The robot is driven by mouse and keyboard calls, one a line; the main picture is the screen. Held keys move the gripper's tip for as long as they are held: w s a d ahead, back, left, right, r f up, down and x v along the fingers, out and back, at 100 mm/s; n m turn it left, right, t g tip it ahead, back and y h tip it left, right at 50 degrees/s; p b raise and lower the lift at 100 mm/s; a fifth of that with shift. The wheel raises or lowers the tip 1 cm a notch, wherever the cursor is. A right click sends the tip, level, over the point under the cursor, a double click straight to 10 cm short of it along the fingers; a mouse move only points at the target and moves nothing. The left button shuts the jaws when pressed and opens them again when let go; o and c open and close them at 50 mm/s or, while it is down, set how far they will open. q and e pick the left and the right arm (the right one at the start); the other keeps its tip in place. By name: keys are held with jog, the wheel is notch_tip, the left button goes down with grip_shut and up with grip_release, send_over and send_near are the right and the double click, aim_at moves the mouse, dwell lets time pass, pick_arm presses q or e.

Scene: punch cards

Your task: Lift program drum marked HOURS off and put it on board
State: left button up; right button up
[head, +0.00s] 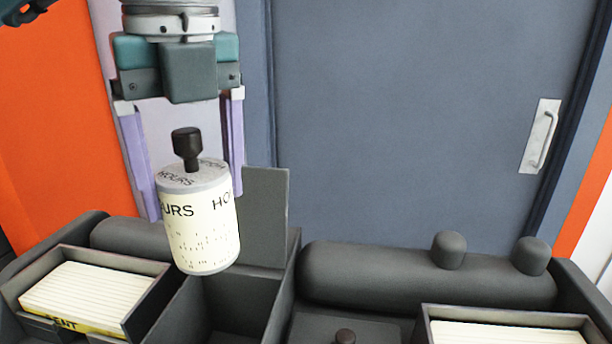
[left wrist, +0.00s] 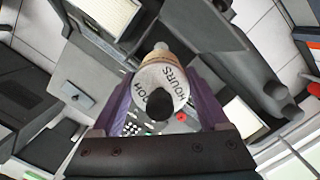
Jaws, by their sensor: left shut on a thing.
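The program drum (head: 200,240) is a cream cylinder with a grey top, a black knob and HOURS printed around it. My left gripper (head: 192,200) is shut on this drum, with one purple finger on each side. The drum hangs nearly upright, slightly tilted, in front of a dark upright panel (head: 266,205). In the left wrist view the drum (left wrist: 170,78) sits between the fingers of my left gripper (left wrist: 162,98), with HOURS readable on its top. I cannot tell which surface is the board.
A tray of cream cards (head: 85,295) stands at the lower left, and another card tray (head: 510,330) at the lower right. A dark rounded bar (head: 400,277) with two knobs (head: 449,250) runs behind. An open dark compartment (head: 228,305) lies below the drum.

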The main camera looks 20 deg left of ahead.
pick_arm(q)
jog(key=shift+r+p, duration=5.8)
jog(key=shift+r, duration=0.8)
